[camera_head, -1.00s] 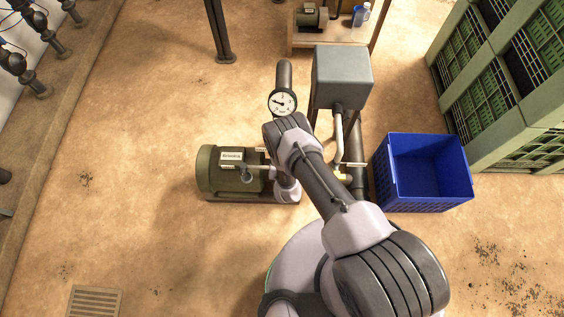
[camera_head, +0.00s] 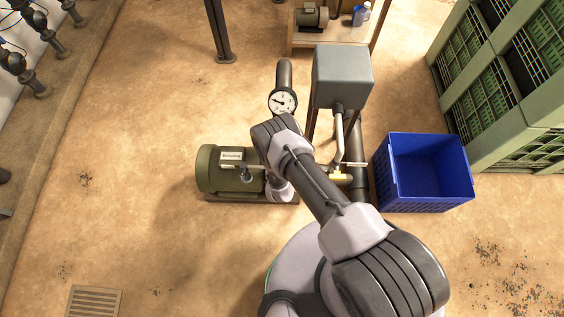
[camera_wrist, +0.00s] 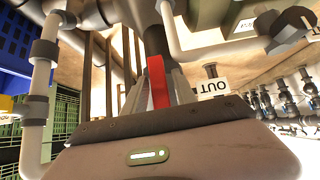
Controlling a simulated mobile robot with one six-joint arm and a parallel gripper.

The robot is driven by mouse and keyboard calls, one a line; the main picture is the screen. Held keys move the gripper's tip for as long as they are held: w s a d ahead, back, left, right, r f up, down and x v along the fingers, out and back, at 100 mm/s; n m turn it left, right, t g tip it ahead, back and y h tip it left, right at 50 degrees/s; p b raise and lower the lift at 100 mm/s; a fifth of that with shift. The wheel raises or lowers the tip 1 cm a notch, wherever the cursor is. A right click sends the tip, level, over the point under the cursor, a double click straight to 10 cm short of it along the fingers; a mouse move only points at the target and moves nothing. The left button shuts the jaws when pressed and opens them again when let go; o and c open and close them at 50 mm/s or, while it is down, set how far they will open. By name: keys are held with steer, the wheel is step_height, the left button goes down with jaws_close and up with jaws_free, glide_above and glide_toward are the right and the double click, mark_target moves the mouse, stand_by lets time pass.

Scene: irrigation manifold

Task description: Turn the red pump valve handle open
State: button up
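The red valve handle (camera_wrist: 157,82) shows in the wrist view as an upright red strip beneath dark and pale pipework. My gripper (camera_wrist: 160,90) has its grey fingers on both sides of the strip, close against it, and looks shut on it. In the head view my wrist (camera_head: 278,190) is low beside the right end of the green pump (camera_head: 223,174). My arm hides the handle and the fingertips there.
A pressure gauge (camera_head: 283,101) on a dark pipe stands just behind my wrist. A grey box (camera_head: 342,76) on posts and a pale pipe with a brass fitting (camera_head: 341,177) are to the right. A blue crate (camera_head: 424,203) stands beyond them. The left floor is clear.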

steer(key=shift+o, duration=0.2)
steer(key=shift+s+r, duration=0.1)
steer(key=p+v, duration=0.7)
steer(key=v, duration=1)
steer(key=shift+a+r, duration=0.1)
